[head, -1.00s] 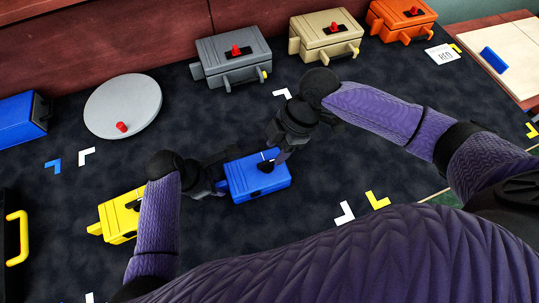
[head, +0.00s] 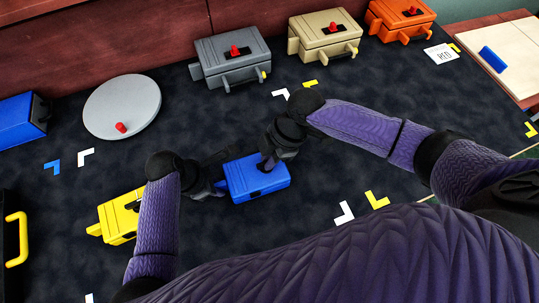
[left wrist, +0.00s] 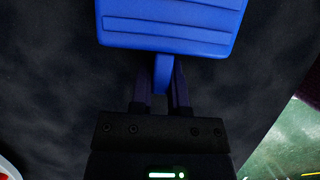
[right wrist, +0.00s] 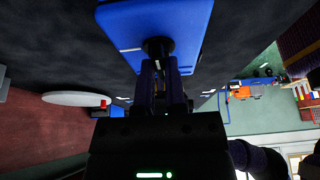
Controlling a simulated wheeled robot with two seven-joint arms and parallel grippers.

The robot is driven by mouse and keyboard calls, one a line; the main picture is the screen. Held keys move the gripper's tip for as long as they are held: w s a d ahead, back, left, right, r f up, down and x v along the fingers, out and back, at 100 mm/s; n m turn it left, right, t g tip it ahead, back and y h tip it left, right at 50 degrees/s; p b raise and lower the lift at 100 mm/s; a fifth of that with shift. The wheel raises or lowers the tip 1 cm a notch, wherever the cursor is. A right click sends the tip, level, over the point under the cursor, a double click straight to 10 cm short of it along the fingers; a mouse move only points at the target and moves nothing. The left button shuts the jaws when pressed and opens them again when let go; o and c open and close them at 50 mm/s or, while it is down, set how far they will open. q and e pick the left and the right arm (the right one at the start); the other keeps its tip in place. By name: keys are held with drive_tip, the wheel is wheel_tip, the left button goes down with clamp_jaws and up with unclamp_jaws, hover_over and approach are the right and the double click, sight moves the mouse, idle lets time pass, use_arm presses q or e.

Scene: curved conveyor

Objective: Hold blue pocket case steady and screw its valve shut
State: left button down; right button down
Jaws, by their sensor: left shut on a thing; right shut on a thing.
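The blue pocket case (head: 245,189) lies on the dark table mat in the middle of the head view. My left gripper (head: 218,187) is at its left side. In the left wrist view my left gripper (left wrist: 161,95) is shut on the blue tab (left wrist: 162,72) of the case. My right gripper (head: 268,163) is over the top of the case. In the right wrist view the fingers of my right gripper (right wrist: 160,65) are closed at a dark round spot (right wrist: 157,45) on the case's face. The valve is mostly hidden by the fingers.
A yellow case (head: 116,222) is left of my left arm. Grey (head: 232,58), beige (head: 325,35) and orange (head: 400,20) cases with red valves stand along the back. A round grey disc (head: 122,105) with a red knob and another blue case (head: 18,120) are left.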

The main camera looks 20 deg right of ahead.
drive_tip(key=n, duration=0.1)
drive_tip(key=n+g, duration=0.1)
drive_tip(key=n, duration=0.2)
drive_tip(key=shift+w+a+n+g, duration=0.1)
drive_tip(key=shift+w+n+g, duration=0.15)
drive_tip(key=shift+n+g, duration=0.15)
drive_tip(key=n+g+h, duration=0.1)
drive_tip(key=n, duration=0.3)
drive_tip(key=shift+w+n, duration=0.1)
drive_tip(key=shift+n, duration=0.2)
drive_tip(key=n+h, duration=0.1)
drive_tip(key=n, duration=0.1)
drive_tip(key=n+g, duration=0.1)
drive_tip(key=n, duration=0.1)
drive_tip(key=shift+a+h, duration=0.2)
drive_tip(key=shift+h, duration=0.2)
drive_tip(key=shift+a+n+g+h, duration=0.1)
drive_tip(key=shift+n+g+h, duration=0.45)
drive_tip(key=shift+n, duration=1.65)
drive_tip(key=shift+t+h, duration=0.25)
drive_tip(key=c, duration=0.7)
unclamp_jaws()
